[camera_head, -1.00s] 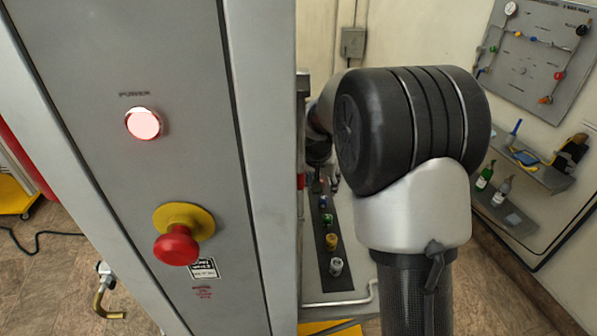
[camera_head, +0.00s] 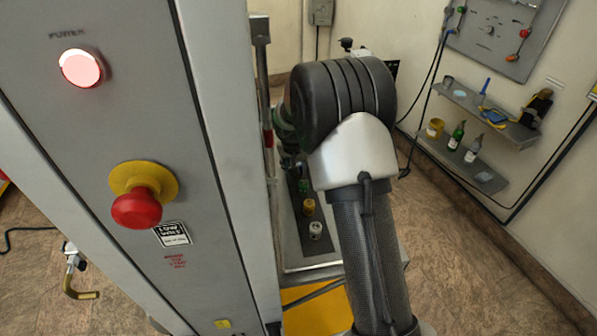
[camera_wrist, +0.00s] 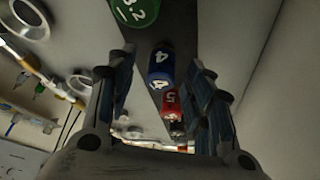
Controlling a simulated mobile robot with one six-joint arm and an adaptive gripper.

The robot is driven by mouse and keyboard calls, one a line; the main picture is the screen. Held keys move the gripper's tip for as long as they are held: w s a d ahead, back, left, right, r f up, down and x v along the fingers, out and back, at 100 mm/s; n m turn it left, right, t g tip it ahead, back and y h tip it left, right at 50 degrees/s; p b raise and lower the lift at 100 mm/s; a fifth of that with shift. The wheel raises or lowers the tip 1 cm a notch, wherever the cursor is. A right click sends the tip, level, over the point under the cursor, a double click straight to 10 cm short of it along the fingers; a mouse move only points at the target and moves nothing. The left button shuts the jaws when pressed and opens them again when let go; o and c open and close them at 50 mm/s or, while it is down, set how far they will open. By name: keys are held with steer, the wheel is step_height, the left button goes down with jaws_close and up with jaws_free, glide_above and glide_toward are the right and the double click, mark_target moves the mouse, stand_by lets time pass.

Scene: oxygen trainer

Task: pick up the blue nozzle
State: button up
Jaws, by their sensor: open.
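The blue nozzle (camera_wrist: 160,66) shows in the wrist view, marked with a 4, in a row on a dark strip. My gripper (camera_wrist: 161,58) is open and empty, with one finger to each side of the blue nozzle in the picture. I cannot tell how far the fingertips are from it in depth. A green nozzle (camera_wrist: 134,10) marked 3.2 lies on one side of it and a red nozzle (camera_wrist: 171,102) marked 5 on the other. In the head view my arm covers the gripper, and I cannot make out the blue nozzle clearly.
In the head view, green (camera_head: 303,186), yellow (camera_head: 309,207) and silver (camera_head: 315,230) nozzles stand on the strip beside the tall grey cabinet (camera_head: 225,180). A red stop button (camera_head: 138,207) sticks out of the cabinet front. Wall shelves (camera_head: 470,115) with bottles are at right.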

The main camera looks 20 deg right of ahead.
steer(key=shift+w+d+f, duration=0.1)
steer(key=shift+w+f, duration=0.1)
steer(key=shift+f, duration=0.3)
steer(key=shift+s+r, duration=0.1)
steer(key=shift+c, duration=0.5)
jaws_close()
